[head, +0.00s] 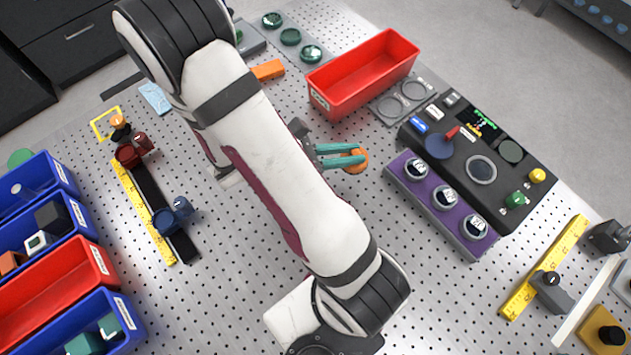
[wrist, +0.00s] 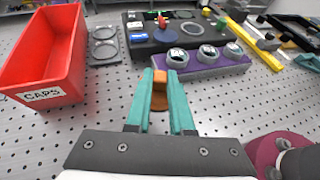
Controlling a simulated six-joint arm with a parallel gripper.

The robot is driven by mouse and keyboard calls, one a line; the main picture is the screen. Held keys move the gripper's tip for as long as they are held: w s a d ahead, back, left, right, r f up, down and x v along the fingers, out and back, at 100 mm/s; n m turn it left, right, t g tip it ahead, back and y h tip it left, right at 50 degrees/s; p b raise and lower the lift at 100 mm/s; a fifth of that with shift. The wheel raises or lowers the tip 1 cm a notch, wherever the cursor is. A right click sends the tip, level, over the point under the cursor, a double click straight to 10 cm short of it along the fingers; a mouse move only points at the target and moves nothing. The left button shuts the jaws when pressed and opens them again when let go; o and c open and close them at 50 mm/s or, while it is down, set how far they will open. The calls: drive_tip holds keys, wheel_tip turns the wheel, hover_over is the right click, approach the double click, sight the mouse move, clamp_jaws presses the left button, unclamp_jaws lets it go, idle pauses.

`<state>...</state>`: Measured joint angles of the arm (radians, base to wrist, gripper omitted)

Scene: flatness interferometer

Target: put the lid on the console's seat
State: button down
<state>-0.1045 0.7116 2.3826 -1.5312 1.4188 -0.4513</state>
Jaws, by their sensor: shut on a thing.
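My gripper (head: 350,156) is shut on the knob of an orange-brown lid (head: 362,161) and holds it over the perforated table, left of the console. In the wrist view the lid (wrist: 160,98) hangs between the teal fingers (wrist: 161,76), its disc partly hidden by them. The black console (head: 476,148) stands to the right, apart from the lid. A round, pale-rimmed seat (head: 481,169) is on its top and looks empty; the ring also shows in the wrist view (wrist: 194,28).
A purple block (head: 428,196) with three round dials stands along the console's near side. A blue disc with a red lever (head: 438,146) rises from the console. A red bin (head: 362,72) and a grey tray with two rings (head: 408,97) lie behind. Bare table surrounds the lid.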

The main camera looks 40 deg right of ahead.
drive_tip(key=s+d+r+m+g+y, duration=0.2)
drive_tip(key=s+d+m+g, duration=0.1)
drive_tip(key=s+d, duration=0.75)
drive_tip(key=s+d+r+m+g+y, duration=0.1)
drive_tip(key=s+d+m+g, duration=0.1)
drive_tip(key=s+d, duration=0.8)
drive_tip(key=shift+w+d+f, duration=0.5)
drive_tip(key=shift+f, duration=0.6)
drive_tip(key=shift+w+d+f, duration=0.5)
drive_tip(key=shift+w+f, duration=0.05)
drive_tip(key=shift+f, duration=0.55)
drive_tip(key=shift+w+d+f, duration=0.5)
drive_tip(key=shift+f, duration=0.6)
drive_tip(key=shift+f, duration=0.3)
drive_tip(key=c, duration=0.7)
unclamp_jaws()
drive_tip(key=v, duration=1.5)
drive_tip(key=shift+w+a+r, duration=0.15)
drive_tip(key=shift+w+a, duration=0.05)
drive_tip(key=shift+w, duration=0.2)
